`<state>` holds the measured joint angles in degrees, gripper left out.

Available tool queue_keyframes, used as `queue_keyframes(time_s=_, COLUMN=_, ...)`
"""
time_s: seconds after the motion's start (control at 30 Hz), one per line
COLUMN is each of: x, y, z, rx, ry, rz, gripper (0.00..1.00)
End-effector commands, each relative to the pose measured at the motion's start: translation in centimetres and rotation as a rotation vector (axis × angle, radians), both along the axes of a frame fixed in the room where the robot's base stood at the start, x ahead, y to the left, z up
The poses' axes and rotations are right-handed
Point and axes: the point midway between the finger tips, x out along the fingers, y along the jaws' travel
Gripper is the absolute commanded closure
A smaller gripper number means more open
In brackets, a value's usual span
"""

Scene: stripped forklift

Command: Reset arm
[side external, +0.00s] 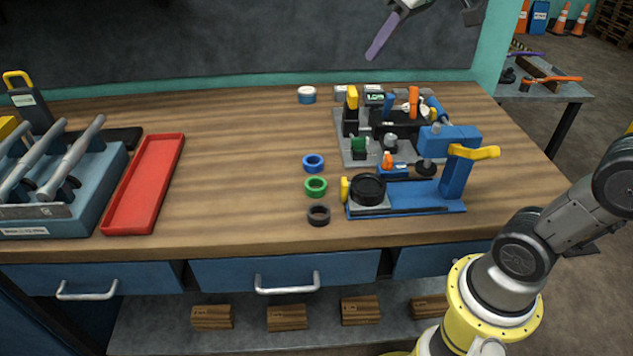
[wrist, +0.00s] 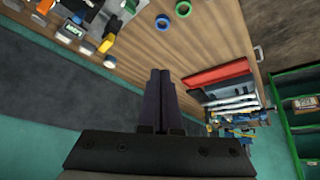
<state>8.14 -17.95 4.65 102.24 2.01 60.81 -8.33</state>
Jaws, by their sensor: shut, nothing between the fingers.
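My gripper (side external: 374,52) hangs high at the top of the side external view, above the back of the workbench (side external: 235,130) and in front of the dark wall board. Its long purple fingers point down and to the left. In the wrist view my gripper (wrist: 161,73) shows its two dark fingers side by side and touching, with nothing between them. It is apart from everything on the bench. Most of the upper arm lies outside the side external view.
A blue press fixture (side external: 457,180) and a grey plate of parts (side external: 345,145) stand at the bench's right. Blue (side external: 313,163), green (side external: 315,187) and black (side external: 318,215) rings lie beside them. A red tray (side external: 143,185) is at left. The bench middle is clear.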

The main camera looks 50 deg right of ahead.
Motion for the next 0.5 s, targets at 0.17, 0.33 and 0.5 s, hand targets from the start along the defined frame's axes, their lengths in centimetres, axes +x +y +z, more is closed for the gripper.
queue_keyframes(time_s=0.17, x=-8.1, y=3.1, z=-3.2, rx=0.005, ry=-0.027, rz=0.052, gripper=1.0)
queue_keyframes(time_s=0.33, x=-13.5, y=4.1, z=-8.2, rx=0.017, ry=-0.02, rz=0.065, gripper=1.0)
queue_keyframes(time_s=0.5, x=-16.1, y=4.1, z=-12.3, rx=0.026, ry=0.023, rz=0.043, gripper=1.0)
